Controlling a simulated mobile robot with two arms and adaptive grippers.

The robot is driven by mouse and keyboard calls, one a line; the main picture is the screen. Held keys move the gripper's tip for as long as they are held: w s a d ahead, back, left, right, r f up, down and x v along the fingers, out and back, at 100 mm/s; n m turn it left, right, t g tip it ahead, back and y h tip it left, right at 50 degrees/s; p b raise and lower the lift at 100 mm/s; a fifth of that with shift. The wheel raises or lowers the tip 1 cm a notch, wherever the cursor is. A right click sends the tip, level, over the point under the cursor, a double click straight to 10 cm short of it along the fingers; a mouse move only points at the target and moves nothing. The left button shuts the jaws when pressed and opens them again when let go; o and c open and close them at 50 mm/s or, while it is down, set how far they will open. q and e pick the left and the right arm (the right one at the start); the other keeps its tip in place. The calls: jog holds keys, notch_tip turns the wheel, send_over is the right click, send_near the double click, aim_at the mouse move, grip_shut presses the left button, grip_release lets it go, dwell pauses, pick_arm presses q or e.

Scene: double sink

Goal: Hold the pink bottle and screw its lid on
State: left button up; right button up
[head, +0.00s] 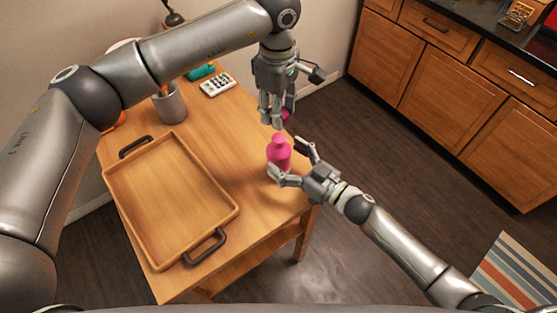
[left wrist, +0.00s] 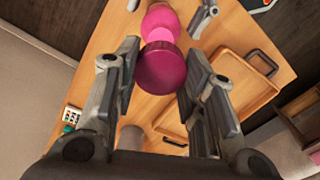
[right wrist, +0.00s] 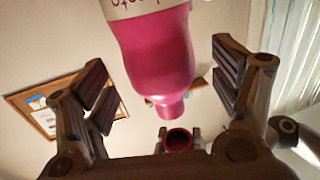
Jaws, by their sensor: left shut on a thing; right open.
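The pink bottle (head: 279,155) stands upright near the right edge of the wooden table, its narrow neck bare. It looks upside down in the right wrist view (right wrist: 157,50). My right gripper (head: 291,163) is open, with a finger on either side of the bottle and gaps showing in its wrist view. My left gripper (head: 276,121) points down above the bottle and is shut on the dark pink lid (left wrist: 161,68). The lid is mostly hidden by the fingers in the head view and also shows beyond the neck in the right wrist view (right wrist: 178,139). Lid and bottle are apart.
A wooden tray (head: 165,205) with dark handles covers much of the table (head: 245,190) to the left. A grey cup (head: 170,104), a calculator (head: 217,84) and a teal object (head: 201,72) are farther back. Open floor lies right of the table.

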aim_at(278, 138)
jog(key=shift+x, duration=1.45)
jog(key=c, duration=1.6)
pick_arm(q)
jog(key=shift+f, duration=2.5)
pick_arm(e)
jog(key=shift+o, duration=0.2)
pick_arm(q)
jog(key=shift+f, duration=0.85)
jog(key=shift+f, duration=0.55)
